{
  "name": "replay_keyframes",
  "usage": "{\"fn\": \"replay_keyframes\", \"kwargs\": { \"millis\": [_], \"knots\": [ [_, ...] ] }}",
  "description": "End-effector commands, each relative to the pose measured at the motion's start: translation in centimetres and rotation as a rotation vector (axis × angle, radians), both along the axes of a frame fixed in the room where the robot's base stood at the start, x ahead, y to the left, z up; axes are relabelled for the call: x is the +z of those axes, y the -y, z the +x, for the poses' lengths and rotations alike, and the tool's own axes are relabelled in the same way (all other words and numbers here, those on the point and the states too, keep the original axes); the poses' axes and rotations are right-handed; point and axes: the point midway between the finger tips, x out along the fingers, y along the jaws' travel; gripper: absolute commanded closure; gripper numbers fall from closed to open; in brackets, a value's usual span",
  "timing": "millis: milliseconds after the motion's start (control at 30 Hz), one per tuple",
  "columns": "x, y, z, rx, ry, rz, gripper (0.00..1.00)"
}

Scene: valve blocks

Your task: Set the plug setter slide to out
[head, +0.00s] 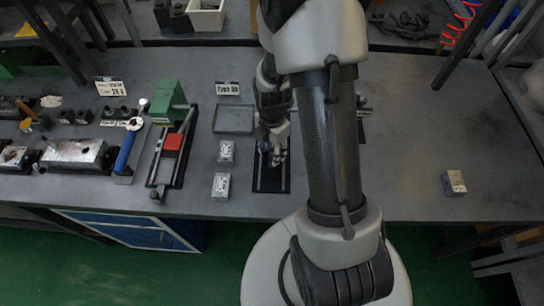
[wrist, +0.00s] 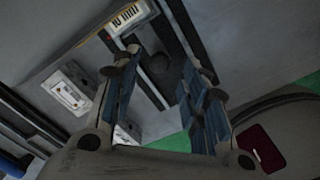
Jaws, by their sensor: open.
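A black slide fixture (head: 270,187) with a light rail line lies near the front of the bench, mostly under my arm; I take it for the plug setter. My gripper (head: 277,157) is low over its far half. In the wrist view the same black frame (wrist: 203,42) shows past the fingers, with a striped white label (wrist: 127,17). A dark rounded knob (wrist: 161,66) appears between the fingertips. My gripper's blue-padded fingers (wrist: 162,78) are open and apart. Contact with the knob cannot be told, nor the slide's exact position.
Left stands a green-and-red press fixture (head: 172,142) with a black ball handle. Two metal blocks (head: 226,152) (head: 221,186) lie just left of my gripper, below a shallow grey tray (head: 233,131). Another block (head: 454,183) lies far right. The bench between is clear.

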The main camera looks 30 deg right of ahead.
Motion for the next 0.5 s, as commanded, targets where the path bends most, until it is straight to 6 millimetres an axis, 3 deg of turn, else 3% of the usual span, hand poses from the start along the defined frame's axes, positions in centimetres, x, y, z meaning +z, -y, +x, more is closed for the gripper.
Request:
{"fn": "replay_keyframes", "kwargs": {
  "millis": [33, 200, 500],
  "knots": [
    [-1.1, 0.0, 0.0, 0.000, -0.001, 0.001, 0.59],
    [-2.6, 0.0, 0.0, 0.000, 0.000, 0.000, 0.59],
    [-2.9, 0.0, 0.1, 0.000, 0.001, -0.001, 0.59]
  ]
}}
